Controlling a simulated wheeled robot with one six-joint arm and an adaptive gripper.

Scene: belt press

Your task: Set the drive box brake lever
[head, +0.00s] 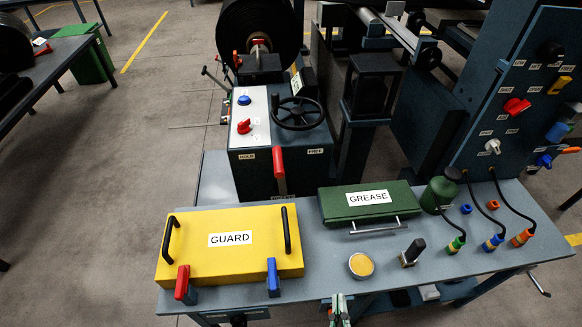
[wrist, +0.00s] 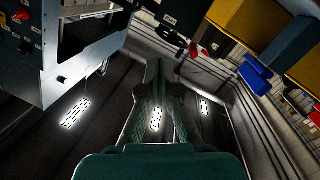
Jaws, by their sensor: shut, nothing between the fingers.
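The drive box (head: 300,137) stands behind the bench, with a white and black top. A lever with a red handle (head: 278,160) is on its front face, pointing up, between two small labels too blurred to read surely. A black handwheel (head: 299,113), a blue button (head: 244,100) and a red knob (head: 243,126) are on its top. My gripper (head: 339,298) shows at the bottom edge of the head view, at the bench's front edge, well apart from the lever. In the wrist view my gripper (wrist: 158,72) is shut and empty. I cannot identify the lever in that view.
The yellow GUARD cover (head: 205,255) and green GREASE box (head: 335,210) lie on the bench (head: 320,280) in front of the drive box. A yellow-topped tin (head: 361,265), green bottle (head: 438,192) and cables stand right. A control panel (head: 515,90) rises at far right.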

